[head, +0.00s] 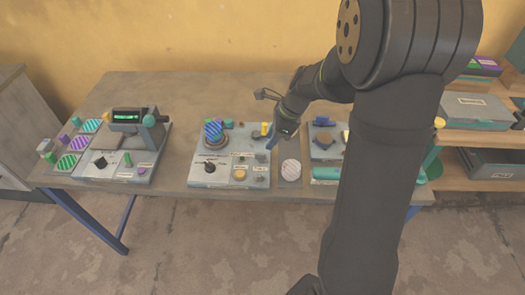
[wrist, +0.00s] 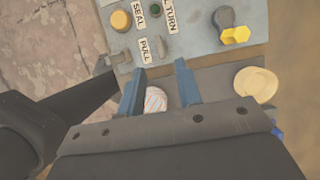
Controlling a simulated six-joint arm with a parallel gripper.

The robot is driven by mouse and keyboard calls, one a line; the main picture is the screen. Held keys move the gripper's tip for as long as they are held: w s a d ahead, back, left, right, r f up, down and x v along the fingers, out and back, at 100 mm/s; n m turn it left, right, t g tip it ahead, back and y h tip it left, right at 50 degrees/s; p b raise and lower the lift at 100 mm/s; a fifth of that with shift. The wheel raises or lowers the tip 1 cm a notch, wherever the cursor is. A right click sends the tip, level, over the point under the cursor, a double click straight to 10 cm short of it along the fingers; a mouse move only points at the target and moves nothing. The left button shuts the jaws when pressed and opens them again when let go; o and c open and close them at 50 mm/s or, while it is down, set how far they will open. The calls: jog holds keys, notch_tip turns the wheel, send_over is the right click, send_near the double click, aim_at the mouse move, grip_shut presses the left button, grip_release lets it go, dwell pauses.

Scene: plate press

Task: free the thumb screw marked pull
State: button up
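In the wrist view a white label reading PULL (wrist: 146,50) lies near the edge of a grey panel (wrist: 195,40). A small grey metal piece (wrist: 107,62) sits by the panel's corner, left of that label; it may be the thumb screw, but its shape is unclear. My gripper (wrist: 160,69) has its two blue fingers apart with nothing gripped, tips just short of the panel edge near the label. In the head view my gripper (head: 272,143) is over the right edge of the middle panel (head: 210,178). The screw is too small to tell there.
A striped round piece (wrist: 155,98) shows beyond and between the fingers. A pale yellow dish (wrist: 256,85) lies right of the fingers.

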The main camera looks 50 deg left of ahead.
aim_at(261, 154)
jog(key=x, duration=0.7)
jog(key=shift+s+a+f, duration=0.1)
jog(key=shift+f, duration=0.15)
grip_shut()
